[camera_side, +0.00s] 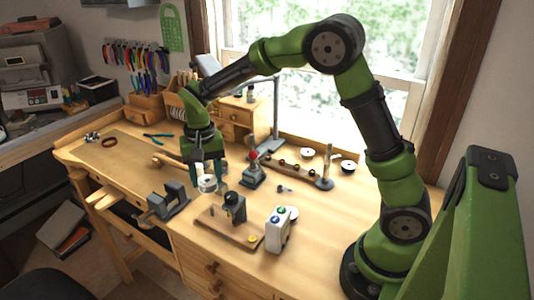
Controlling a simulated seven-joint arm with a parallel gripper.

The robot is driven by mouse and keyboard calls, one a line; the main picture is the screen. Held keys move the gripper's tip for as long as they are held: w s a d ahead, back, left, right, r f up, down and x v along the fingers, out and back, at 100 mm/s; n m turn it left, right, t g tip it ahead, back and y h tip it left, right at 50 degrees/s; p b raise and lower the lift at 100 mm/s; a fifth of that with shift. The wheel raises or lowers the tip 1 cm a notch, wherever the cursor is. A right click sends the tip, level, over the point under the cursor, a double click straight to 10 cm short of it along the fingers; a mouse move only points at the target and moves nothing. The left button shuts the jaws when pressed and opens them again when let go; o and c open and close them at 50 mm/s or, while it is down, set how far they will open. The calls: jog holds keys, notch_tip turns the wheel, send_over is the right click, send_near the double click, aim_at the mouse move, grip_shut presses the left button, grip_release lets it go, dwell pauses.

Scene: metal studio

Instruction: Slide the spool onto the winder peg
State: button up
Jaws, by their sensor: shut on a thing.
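My gripper (207,176) points down over the workbench, its dark fingers shut on a small white spool (207,184). The spool is held above the bench top. The winder (235,208) is a dark block on a wooden base (229,228), just below and to the right of the spool. A small pale part shows at the block's upper left, close to the spool; I cannot tell whether it is the peg. The spool's bore is too small to make out, and I cannot tell whether spool and winder touch.
A grey vise (168,201) stands at the left on the bench's front edge. A white box with coloured buttons (279,232) stands right of the winder. Behind are a small red-topped device (253,171) and a rack with dark beads (291,168). The bench's left part is mostly clear.

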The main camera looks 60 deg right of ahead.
aim_at(209, 191)
jog(key=shift+f, duration=2.6)
jog(key=shift+f, duration=2.05)
jog(key=o, duration=1.1)
notch_tip(209, 191, up, 17)
